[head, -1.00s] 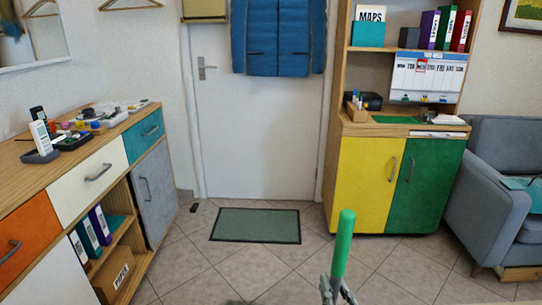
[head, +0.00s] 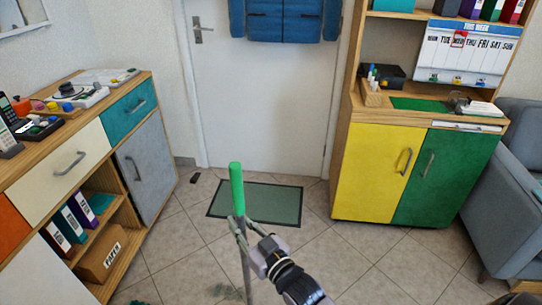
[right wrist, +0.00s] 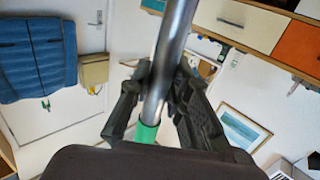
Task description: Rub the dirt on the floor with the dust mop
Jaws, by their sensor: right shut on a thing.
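The dust mop shows as a grey pole (head: 248,280) with a green grip (head: 237,188) at its top. It stands nearly upright in front of the mat. My right gripper (head: 252,243) is shut around the pole just below the green grip. The right wrist view also shows the fingers (right wrist: 155,95) closed around the metal pole (right wrist: 172,50). The mop's lower end is below the picture's edge. A dark smudge of dirt (head: 226,291) lies on the tiles left of the pole at the bottom edge. My left gripper is not in view.
A green doormat (head: 262,205) lies before the white door (head: 255,110). A wooden sideboard (head: 125,215) lines the left. A yellow and green cabinet (head: 378,170) and a grey armchair (head: 500,190) stand at the right. The tiled floor (head: 185,250) between them is clear.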

